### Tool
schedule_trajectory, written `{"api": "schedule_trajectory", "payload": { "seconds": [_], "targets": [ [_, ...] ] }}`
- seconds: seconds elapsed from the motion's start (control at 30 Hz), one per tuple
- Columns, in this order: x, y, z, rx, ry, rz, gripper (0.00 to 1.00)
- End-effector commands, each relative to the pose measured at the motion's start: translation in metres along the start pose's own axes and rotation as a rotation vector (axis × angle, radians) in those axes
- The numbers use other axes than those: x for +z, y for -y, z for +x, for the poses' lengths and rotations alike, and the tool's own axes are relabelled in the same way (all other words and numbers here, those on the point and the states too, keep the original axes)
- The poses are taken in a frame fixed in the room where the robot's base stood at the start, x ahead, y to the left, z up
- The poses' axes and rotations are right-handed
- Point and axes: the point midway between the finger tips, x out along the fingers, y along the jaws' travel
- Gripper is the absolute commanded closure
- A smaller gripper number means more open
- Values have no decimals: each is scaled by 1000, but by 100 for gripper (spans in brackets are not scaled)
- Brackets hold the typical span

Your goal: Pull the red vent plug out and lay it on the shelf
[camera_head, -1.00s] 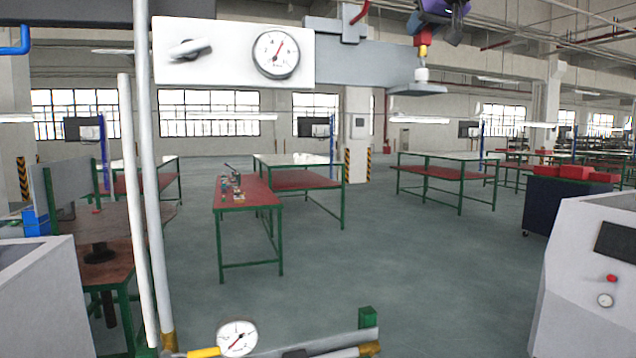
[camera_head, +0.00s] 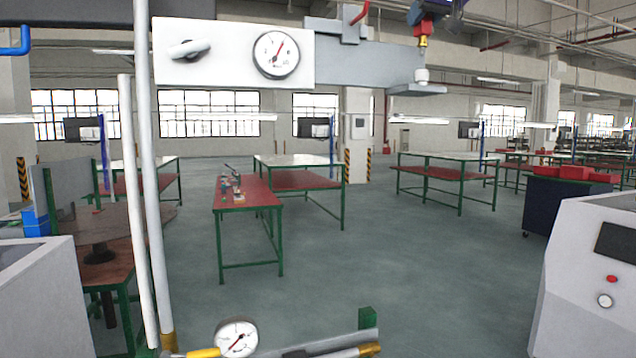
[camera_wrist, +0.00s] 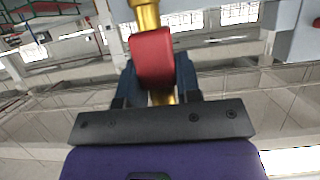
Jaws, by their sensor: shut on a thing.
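The red vent plug (camera_head: 424,28) is at the upper right of the head view, with its yellow stem (camera_head: 423,42) pointing down. A gap shows between the stem and the white fitting (camera_head: 421,75) below it. My gripper (camera_head: 428,17) comes in from above, partly cut off by the top edge. In the wrist view my gripper (camera_wrist: 158,75) has its dark fingers shut on both sides of the red plug body (camera_wrist: 152,52), with the gold stem (camera_wrist: 146,14) beyond it. A small grey plate (camera_head: 418,90) lies under the fitting; I cannot tell whether it is the shelf.
A grey bar (camera_head: 372,65) runs left from the fitting to a white panel (camera_head: 225,72) with a gauge and a handle. A red bent handle (camera_head: 360,12) rises above the bar. White vertical pipes (camera_head: 148,200) stand at left. A grey cabinet (camera_head: 590,285) stands at lower right.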

Motion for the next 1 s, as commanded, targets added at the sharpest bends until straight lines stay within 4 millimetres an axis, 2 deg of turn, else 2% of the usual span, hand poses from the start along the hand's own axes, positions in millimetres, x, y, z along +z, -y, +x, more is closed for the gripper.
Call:
{"api": "schedule_trajectory", "payload": {
  "seconds": [0.3, 0.8, 1.0],
  "targets": [
    [-2, 0, 0, 0, 0, 0, 100],
    [-25, 0, -10, -1, -2, 0, 100],
    [-28, 0, -12, 0, 0, 0, 100]
  ]
}}
